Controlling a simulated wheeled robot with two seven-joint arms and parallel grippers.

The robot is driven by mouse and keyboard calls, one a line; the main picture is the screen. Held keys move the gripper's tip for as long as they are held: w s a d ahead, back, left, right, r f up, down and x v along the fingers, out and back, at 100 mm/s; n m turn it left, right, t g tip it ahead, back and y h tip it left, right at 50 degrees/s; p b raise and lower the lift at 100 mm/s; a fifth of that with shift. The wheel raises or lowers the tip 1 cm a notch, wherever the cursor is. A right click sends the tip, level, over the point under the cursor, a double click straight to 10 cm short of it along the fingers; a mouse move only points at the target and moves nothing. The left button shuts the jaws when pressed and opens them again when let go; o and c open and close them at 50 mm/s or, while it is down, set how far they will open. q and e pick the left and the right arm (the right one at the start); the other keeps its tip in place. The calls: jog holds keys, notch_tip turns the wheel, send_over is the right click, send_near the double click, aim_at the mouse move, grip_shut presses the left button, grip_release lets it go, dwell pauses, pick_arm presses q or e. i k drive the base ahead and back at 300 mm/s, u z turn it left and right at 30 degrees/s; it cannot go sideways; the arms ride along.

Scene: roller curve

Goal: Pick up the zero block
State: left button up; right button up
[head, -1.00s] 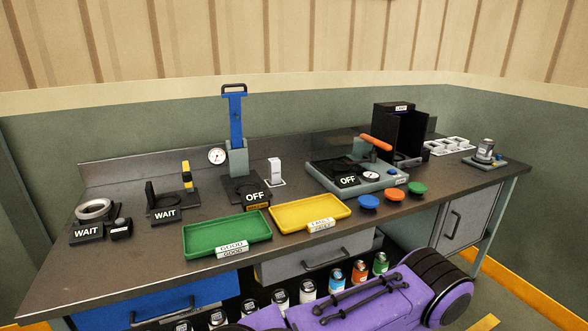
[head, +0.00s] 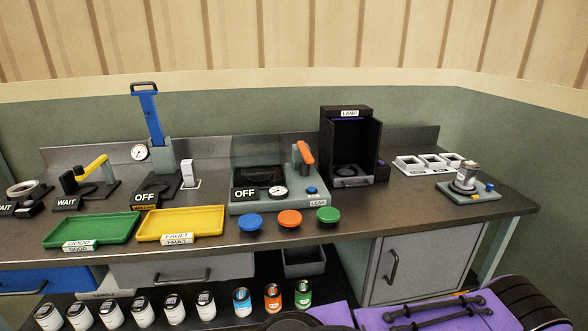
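A small white upright block (head: 187,174) stands on a white-outlined spot on the bench, just right of the blue-handled gauge stand (head: 150,125). It looks like the zero block, but I can read no label on it. Nothing touches it from above. Neither of my grippers shows in the head view; only purple and black parts of my own body are at the bottom right.
Green (head: 92,229) and yellow (head: 180,223) trays lie along the bench (head: 340,235) front. A leak tester (head: 278,196), coloured buttons (head: 290,219), a black lamp box (head: 350,145), a white three-slot holder (head: 428,163) and a can fixture (head: 468,187) stand further right.

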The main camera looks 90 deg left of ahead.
aim_at(187, 167)
jog(key=z, duration=0.1)
jog(key=i, duration=0.3)
jog(key=u, duration=3.75)
